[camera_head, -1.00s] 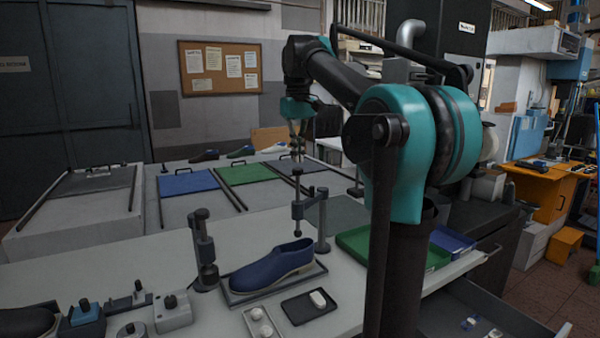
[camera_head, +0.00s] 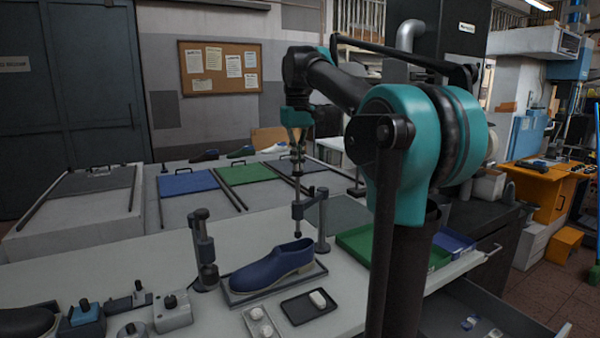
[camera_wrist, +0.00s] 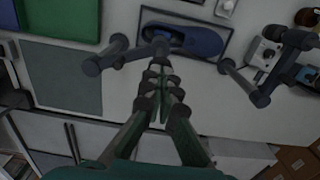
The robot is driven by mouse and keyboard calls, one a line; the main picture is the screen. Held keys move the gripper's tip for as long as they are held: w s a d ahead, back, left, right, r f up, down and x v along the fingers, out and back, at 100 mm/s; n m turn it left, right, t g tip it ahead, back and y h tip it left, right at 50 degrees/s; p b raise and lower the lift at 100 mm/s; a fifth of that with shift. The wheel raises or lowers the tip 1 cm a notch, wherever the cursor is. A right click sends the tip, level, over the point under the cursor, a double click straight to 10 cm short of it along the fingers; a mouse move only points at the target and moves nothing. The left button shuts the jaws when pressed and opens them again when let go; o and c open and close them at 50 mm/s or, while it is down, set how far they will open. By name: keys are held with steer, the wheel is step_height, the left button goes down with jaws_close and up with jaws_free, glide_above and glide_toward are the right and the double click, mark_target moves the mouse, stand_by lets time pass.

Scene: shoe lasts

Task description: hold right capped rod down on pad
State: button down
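The right capped rod (camera_head: 297,190) stands upright in the side arm of the right post (camera_head: 322,220), above the heel end of a blue shoe (camera_head: 272,266). My gripper (camera_head: 298,165) points down, directly over the rod's top, which it partly covers. I cannot tell if they touch. In the wrist view my gripper's fingers (camera_wrist: 160,66) converge with tips together, and nothing shows held between them. The right post's arm (camera_wrist: 130,55) reaches toward the fingertips there. The rod's lower end looks close above the shoe; I cannot make out a separate pad or any contact.
The left post (camera_head: 203,250) with its own rod stands left of the shoe. The shoe rests on a dark tray (camera_head: 240,298). A small black tray (camera_head: 308,307) lies in front, a green tray (camera_head: 352,240) to the right. Small devices (camera_head: 172,312) stand at the front left.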

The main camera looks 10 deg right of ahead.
steer(key=shift+f, duration=3.55)
steer(key=shift+r, duration=4.95)
